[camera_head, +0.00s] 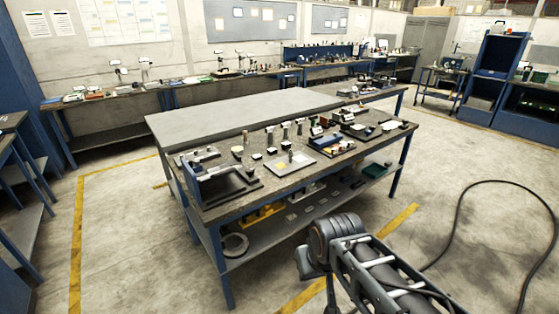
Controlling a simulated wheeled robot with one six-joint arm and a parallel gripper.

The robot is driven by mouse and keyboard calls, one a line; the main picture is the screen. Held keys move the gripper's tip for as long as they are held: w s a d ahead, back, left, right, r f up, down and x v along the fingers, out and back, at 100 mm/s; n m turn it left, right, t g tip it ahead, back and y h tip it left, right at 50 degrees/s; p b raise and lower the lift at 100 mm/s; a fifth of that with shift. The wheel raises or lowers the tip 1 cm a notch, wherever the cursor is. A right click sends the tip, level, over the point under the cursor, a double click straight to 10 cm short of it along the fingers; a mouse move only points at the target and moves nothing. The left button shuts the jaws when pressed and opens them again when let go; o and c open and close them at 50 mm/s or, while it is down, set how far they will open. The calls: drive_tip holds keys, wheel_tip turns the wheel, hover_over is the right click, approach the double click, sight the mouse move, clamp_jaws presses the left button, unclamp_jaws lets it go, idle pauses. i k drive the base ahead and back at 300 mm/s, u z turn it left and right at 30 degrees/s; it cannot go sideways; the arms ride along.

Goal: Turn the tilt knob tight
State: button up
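A device that looks like the microscope arm (213,173) stands at the left front end of the workbench. It has a pale horizontal arm over a dark flat base (238,191). The tilt knob is too small to make out from here. My own arm (372,262) rises at the bottom right, in front of the bench and apart from it. My gripper cannot be made out; only arm links and a joint show.
The workbench (300,187) carries a white tray (308,167), small tools and other devices. Its lower shelf (275,238) holds a yellow item and a ring. A black cable (462,205) lies on the right floor. Open floor surrounds the bench.

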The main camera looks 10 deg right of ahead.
sight(250, 172)
drive_tip(key=z, duration=0.2)
drive_tip(key=i, duration=0.9)
drive_tip(key=u, duration=0.65)
drive_tip(key=i, duration=0.65)
drive_tip(key=u, duration=0.6)
